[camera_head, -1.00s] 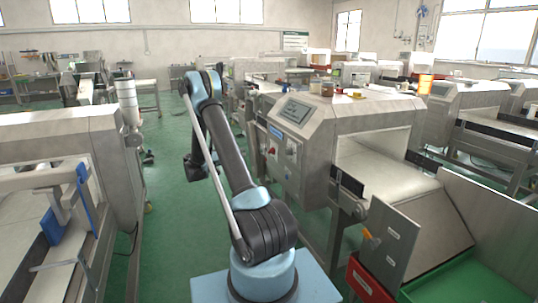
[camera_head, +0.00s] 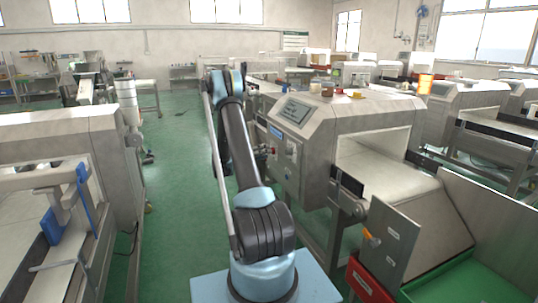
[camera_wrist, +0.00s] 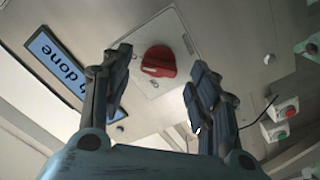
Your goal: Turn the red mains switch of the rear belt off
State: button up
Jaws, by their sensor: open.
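The red mains switch (camera_wrist: 158,61) is a rotary knob on a pale square plate, on the face of a grey metal cabinet. In the wrist view it appears between the fingertips of my gripper (camera_wrist: 159,64). My gripper is open, one finger on each side of the knob in the picture; I cannot tell whether either finger touches it. In the head view the switch (camera_head: 273,151) is a small red spot on the machine's front, beside my gripper, which is mostly hidden behind my arm.
A blue-framed label reading "done" (camera_wrist: 60,62) is left of the knob. Green and red push buttons (camera_wrist: 285,110) sit to the right. The detector cabinet (camera_head: 345,125) has a conveyor (camera_head: 385,175) at its right. Another machine (camera_head: 60,150) stands left, with open green floor (camera_head: 175,200) between.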

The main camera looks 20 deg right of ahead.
jog(key=shift+d, duration=1.55)
jog(key=c, duration=1.1)
